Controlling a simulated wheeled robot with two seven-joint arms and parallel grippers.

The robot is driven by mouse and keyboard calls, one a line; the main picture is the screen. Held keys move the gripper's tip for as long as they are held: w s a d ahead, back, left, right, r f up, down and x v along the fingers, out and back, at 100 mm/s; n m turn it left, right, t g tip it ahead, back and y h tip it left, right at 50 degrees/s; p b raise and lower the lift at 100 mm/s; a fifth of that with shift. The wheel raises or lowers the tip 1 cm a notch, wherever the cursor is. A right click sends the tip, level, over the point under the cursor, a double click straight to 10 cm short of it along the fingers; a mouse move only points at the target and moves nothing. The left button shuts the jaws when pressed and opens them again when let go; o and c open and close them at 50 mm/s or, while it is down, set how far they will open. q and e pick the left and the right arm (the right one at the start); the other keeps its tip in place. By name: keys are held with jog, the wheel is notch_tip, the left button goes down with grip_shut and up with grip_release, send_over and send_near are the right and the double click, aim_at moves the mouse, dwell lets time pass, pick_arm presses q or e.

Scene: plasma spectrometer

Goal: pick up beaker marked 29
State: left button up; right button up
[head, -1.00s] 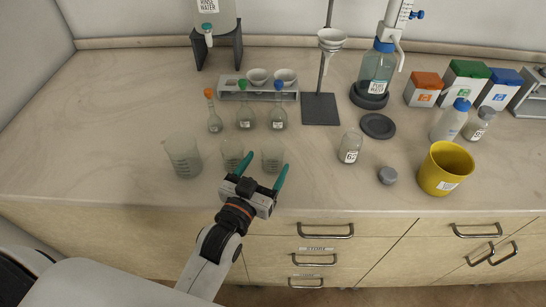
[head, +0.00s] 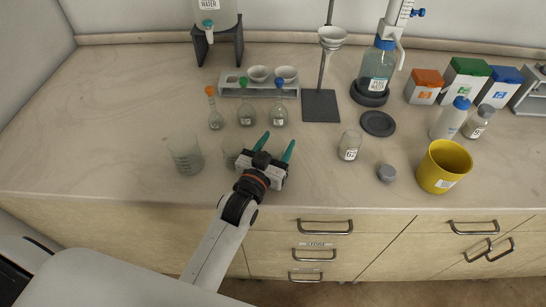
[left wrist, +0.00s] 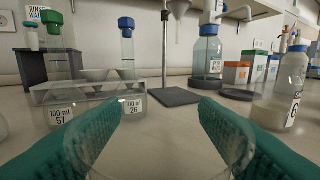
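My left gripper (head: 279,141) is over the right-hand spot of the beaker row, its green fingers pointing away from me. In the left wrist view a clear glass beaker (left wrist: 160,152) fills the gap between the two fingers, which lie close along both its sides. The gripper hides this beaker in the head view, and no marking on it is readable. A second beaker (head: 230,153) is partly hidden just left of the gripper. A third beaker (head: 185,156) stands farther left. My right gripper is not in view.
Stoppered flasks (head: 246,115) stand behind the beakers, before a grey rack (head: 236,91). The counter's front edge is close. Bare counter lies at the left.

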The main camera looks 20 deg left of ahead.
pick_arm(q)
jog(key=c, duration=0.6)
